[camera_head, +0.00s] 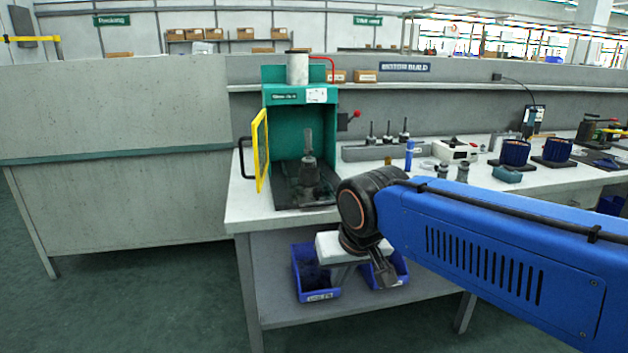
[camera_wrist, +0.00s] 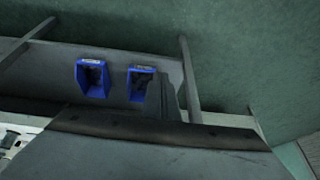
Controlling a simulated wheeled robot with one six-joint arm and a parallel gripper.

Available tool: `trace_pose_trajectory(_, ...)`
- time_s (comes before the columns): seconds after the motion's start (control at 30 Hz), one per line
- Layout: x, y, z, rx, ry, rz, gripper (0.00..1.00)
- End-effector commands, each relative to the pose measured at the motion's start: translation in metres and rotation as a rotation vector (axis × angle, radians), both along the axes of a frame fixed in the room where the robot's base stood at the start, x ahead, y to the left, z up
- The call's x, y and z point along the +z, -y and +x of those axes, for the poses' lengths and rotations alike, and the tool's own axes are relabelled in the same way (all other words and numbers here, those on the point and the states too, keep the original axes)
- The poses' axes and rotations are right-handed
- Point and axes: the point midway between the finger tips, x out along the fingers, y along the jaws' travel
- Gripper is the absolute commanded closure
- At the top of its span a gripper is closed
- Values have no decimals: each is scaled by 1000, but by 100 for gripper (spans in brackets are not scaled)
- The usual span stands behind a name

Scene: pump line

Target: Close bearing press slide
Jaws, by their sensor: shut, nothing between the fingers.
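The bearing press (camera_head: 284,128) is a green cabinet at the left end of the workbench in the head view. Its yellow-framed guard (camera_head: 260,150) stands swung open on the left. The dark slide (camera_head: 290,197) lies at the foot of the press and reaches forward toward the bench edge. A dark fixture (camera_head: 310,183) stands on it, with a grey ram above. My arm hides the area just right of the slide. My gripper (camera_head: 387,280) is shut and empty, pointing down, in front of the bench and below its top, apart from the slide.
Blue bins (camera_head: 317,281) sit on the lower shelf behind my gripper; they also show in the wrist view (camera_wrist: 92,78). A black handle (camera_head: 243,158) is left of the press, a red-knobbed lever (camera_head: 355,115) right. Floor at the left is clear.

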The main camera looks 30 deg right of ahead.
Motion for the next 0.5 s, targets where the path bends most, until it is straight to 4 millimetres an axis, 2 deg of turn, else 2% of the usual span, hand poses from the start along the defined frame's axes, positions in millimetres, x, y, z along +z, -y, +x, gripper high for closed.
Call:
trace_pose_trajectory(0.03, 13, 6, 18, -71, 8, 9, 100)
trace_pose_trajectory(0.2, 55, 26, 76, -343, 61, 53, 100)
trace_pose_trajectory(0.5, 118, 63, 183, -804, 206, 151, 100)
